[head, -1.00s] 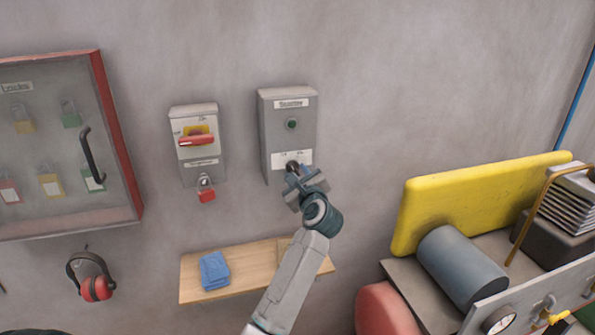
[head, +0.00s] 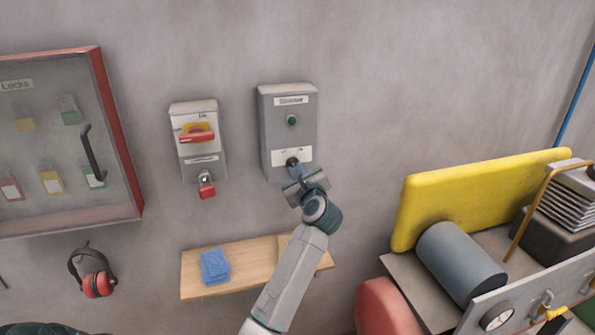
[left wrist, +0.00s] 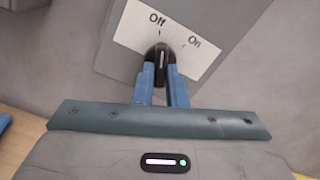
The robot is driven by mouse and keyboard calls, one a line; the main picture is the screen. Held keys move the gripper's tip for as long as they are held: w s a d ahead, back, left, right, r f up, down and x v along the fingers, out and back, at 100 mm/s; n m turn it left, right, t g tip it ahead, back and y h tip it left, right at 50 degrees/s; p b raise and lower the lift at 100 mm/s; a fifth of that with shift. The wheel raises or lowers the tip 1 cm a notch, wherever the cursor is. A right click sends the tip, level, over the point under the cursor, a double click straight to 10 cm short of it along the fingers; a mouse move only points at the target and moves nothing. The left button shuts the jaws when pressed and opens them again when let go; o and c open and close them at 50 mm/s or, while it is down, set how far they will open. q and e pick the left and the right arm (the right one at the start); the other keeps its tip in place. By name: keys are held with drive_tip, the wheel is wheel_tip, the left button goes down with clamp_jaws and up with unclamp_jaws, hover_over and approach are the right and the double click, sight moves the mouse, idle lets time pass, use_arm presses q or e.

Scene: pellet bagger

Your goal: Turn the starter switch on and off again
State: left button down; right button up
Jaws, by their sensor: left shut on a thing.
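The starter box (head: 272,130) is a grey wall box with a green button or lamp (head: 292,121) and a white plate near its bottom. Its black switch knob (left wrist: 160,57) sits on that plate, with "Off" and "On" printed above it in the left wrist view. The knob's white line points about at the Off mark. My left gripper (head: 297,172) is at the knob from below, its blue fingers (left wrist: 162,85) shut on the knob's sides. The fingers partly hide the knob in the head view. My right gripper is not in view.
Left of the starter are a red-handled isolator (head: 198,139) with a red padlock (head: 207,187) and a locks cabinet (head: 128,150). A wooden shelf (head: 245,262) with blue cloths (head: 215,266) is below. A machine with a yellow guard (head: 480,195) stands right.

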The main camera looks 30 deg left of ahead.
use_arm(q)
drive_tip(key=shift+s+a+m+p, duration=0.1)
drive_tip(key=shift+m+p, duration=1.6)
drive_tip(key=shift+m, duration=0.9)
drive_tip(key=shift+s+a+m+p, duration=0.1)
drive_tip(key=shift+m+p, duration=1.55)
drive_tip(key=shift+m, duration=0.95)
drive_tip(key=c, duration=1.5)
unclamp_jaws()
drive_tip(key=shift+o, duration=0.2)
